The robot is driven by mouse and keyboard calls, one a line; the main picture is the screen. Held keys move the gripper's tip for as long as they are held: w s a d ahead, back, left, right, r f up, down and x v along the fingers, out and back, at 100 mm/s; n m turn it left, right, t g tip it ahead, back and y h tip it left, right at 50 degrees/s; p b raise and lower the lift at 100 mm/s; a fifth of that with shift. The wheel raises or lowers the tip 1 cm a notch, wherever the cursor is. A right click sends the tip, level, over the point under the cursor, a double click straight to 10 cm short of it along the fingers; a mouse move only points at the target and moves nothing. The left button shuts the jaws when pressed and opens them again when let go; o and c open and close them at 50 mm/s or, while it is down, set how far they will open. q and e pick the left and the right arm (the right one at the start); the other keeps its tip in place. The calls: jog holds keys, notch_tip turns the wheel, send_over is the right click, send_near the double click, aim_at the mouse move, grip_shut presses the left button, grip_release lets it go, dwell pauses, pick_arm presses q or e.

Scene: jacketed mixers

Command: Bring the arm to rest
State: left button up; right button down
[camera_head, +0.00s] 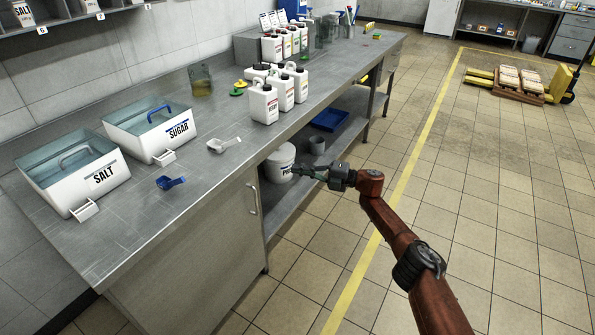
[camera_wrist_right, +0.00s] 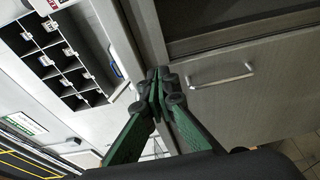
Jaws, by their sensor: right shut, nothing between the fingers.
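My right gripper (camera_head: 304,171) is beside the front of the metal bench, in front of its open lower shelf. Its arm reaches in from the bottom right of the head view. In the right wrist view, the fingers (camera_wrist_right: 158,92) are closed against each other with nothing between them. A grey cabinet door with a handle (camera_wrist_right: 222,74) lies beyond the fingertips there. My left gripper shows in neither view.
The metal bench (camera_head: 232,170) carries a salt bin (camera_head: 92,188), a sugar bin (camera_head: 135,135), a blue scoop (camera_head: 171,183), a white scoop (camera_head: 224,144) and several white bottles (camera_head: 264,104). A white bucket (camera_head: 279,163) stands on the lower shelf.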

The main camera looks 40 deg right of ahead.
jog(key=shift+d+r, duration=0.2)
jog(key=shift+d, duration=0.1)
